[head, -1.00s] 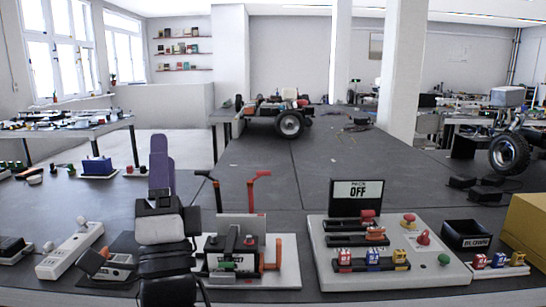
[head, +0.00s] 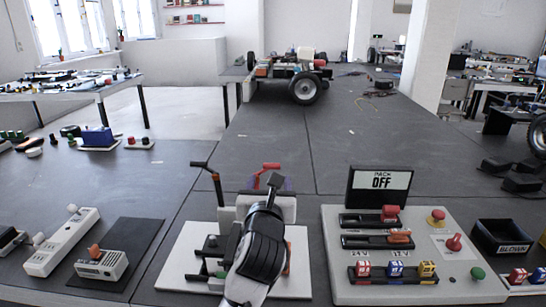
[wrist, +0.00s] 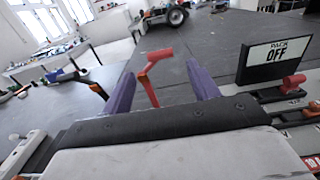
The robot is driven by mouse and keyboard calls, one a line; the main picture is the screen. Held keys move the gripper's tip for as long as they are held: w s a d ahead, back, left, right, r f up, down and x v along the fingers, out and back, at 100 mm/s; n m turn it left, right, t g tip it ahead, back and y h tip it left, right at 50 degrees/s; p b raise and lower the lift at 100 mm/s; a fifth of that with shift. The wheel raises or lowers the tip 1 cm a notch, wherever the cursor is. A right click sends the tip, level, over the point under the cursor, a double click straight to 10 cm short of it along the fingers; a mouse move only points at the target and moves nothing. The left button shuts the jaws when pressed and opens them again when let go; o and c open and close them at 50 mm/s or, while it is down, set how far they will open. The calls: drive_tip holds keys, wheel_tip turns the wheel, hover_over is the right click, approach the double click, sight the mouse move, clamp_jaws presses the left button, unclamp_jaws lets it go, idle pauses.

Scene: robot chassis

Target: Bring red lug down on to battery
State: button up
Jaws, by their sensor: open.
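The red lug (head: 268,168) stands raised at the back of the battery stand, its red bar upright and clear of the battery. My gripper (head: 272,184) is over the battery area, its purple fingers open. In the wrist view the red lug (wrist: 150,72) shows between the spread fingers of my gripper (wrist: 161,72), with no visible grip on it. The battery (head: 217,246) is mostly hidden behind my arm; its left part and a dark terminal show on the white base plate (head: 175,262). The black lug (head: 207,168) stands raised on the left.
To the right is a switch panel (head: 335,225) with a "PACK OFF" sign (head: 380,186). A black bin (head: 497,237) is beyond it. The bench behind the lugs is mostly clear.

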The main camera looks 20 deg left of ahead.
sight(271, 168)
drive_tip(key=p+x, duration=0.3)
drive_tip(key=x, duration=0.7)
drive_tip(key=shift+w, duration=0.1)
clamp_jaws()
drive_tip(key=shift+f, duration=0.15)
drive_tip(key=shift+b, duration=0.45)
